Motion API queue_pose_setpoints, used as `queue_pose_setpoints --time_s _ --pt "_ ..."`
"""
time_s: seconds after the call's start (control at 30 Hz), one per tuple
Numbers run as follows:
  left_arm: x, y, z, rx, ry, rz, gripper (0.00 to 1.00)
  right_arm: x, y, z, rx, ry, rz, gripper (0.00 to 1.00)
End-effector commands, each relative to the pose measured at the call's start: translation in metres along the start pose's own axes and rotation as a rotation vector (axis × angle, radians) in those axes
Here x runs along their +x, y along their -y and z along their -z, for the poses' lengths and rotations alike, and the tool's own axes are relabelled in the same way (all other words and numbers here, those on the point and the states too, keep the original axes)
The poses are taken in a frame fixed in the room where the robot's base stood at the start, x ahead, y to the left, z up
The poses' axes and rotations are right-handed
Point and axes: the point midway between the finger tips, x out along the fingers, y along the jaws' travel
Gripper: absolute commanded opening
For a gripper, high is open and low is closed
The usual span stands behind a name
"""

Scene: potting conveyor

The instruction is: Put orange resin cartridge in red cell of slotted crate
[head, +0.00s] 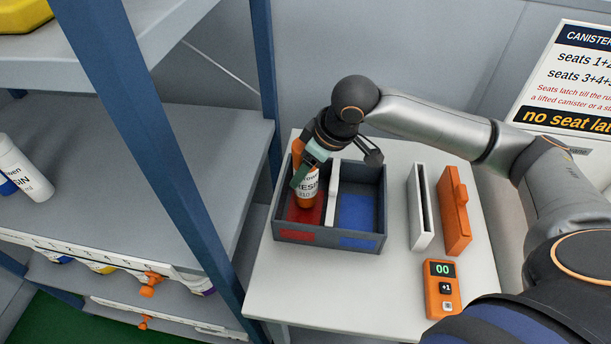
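The orange resin cartridge (308,190), with a white label, is inside the left, red-floored cell of the dark grey slotted crate (328,240). It looks nearly upright, and its base appears to be at the red floor (302,215). My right gripper (338,162) is above the crate with its fingers spread wide. One green-padded finger overlaps the cartridge and hides part of it; the other is over the blue cell (357,214). I cannot tell whether the near finger touches the cartridge. My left gripper is not in view.
A white divider (333,195) separates the cells. A white slotted panel (420,205), an orange panel (455,212) and an orange counter reading 00 (441,290) are right of the crate on the white table (385,290). A blue-post shelf with white bottles (24,170) stands left.

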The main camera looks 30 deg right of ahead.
Motion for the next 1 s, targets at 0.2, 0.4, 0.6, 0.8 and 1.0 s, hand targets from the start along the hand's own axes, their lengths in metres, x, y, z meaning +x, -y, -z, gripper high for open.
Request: queue_pose_setpoints --time_s 0.2,0.4,0.6,0.8,1.0 --pt "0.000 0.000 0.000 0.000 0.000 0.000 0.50 0.020 0.002 -0.008 -0.002 -0.001 0.002 0.00" --pt "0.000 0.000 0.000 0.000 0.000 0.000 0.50 0.020 0.002 -0.008 -0.002 -0.002 0.003 0.00" --pt "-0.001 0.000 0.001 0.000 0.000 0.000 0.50 0.024 0.003 -0.010 -0.002 0.000 0.004 0.65" --pt "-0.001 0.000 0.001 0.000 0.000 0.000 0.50 0.024 0.003 -0.010 -0.002 0.001 0.004 0.87" --pt "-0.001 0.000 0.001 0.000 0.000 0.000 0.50 0.024 0.003 -0.010 -0.001 0.001 0.004 0.91"
